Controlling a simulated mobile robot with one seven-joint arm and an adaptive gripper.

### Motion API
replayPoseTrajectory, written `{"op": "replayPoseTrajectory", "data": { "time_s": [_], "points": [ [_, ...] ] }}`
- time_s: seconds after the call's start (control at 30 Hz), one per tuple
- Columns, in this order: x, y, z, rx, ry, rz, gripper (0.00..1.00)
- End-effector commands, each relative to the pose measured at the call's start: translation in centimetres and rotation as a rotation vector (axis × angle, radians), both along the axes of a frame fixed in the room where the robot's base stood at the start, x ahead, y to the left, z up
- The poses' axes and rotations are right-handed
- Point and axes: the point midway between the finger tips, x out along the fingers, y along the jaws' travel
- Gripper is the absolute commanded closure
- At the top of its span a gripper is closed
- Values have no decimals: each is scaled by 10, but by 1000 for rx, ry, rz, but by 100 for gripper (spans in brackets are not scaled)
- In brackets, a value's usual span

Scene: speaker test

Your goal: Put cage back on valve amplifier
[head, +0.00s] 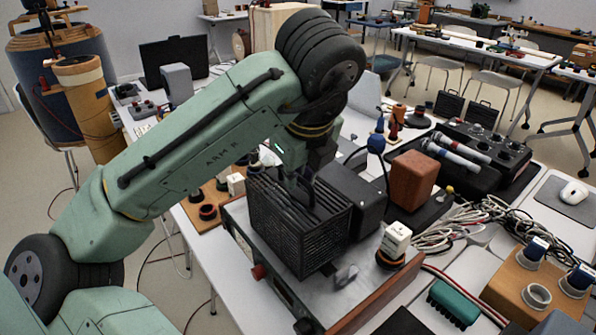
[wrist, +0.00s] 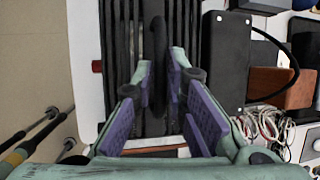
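The black slatted cage (head: 298,225) is at the left part of the valve amplifier (head: 375,293), which has a grey metal top and wooden end. The cage looks roughly upright; I cannot tell whether its lower edge rests on the top or hangs just above it. My gripper (head: 303,186) is over the cage, partly hidden by the arm. In the wrist view my gripper's purple-padded fingers (wrist: 161,75) are on both sides of the cage's dark handle (wrist: 158,35), close against it. Cage slats (wrist: 121,45) show there too. Any valves under the cage are hidden.
A black box (head: 352,200) stands right beside the cage on the amplifier. A white-topped part (head: 396,238) stands near its right end.

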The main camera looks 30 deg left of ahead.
Motion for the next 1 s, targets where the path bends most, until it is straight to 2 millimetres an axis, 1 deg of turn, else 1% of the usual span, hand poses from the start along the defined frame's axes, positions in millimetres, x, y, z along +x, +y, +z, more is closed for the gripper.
{"op": "replayPoseTrajectory", "data": {
  "time_s": [0.03,0.23,0.57,0.67,0.77,1.0],
  "points": [
    [0,0,0,0,0,0,81],
    [0,0,0,0,0,0,68],
    [-1,0,2,0,1,0,68],
    [-4,-3,11,2,0,1,68],
    [-9,-8,27,5,-1,2,68],
    [-24,-24,74,5,0,4,68]
  ]
}}
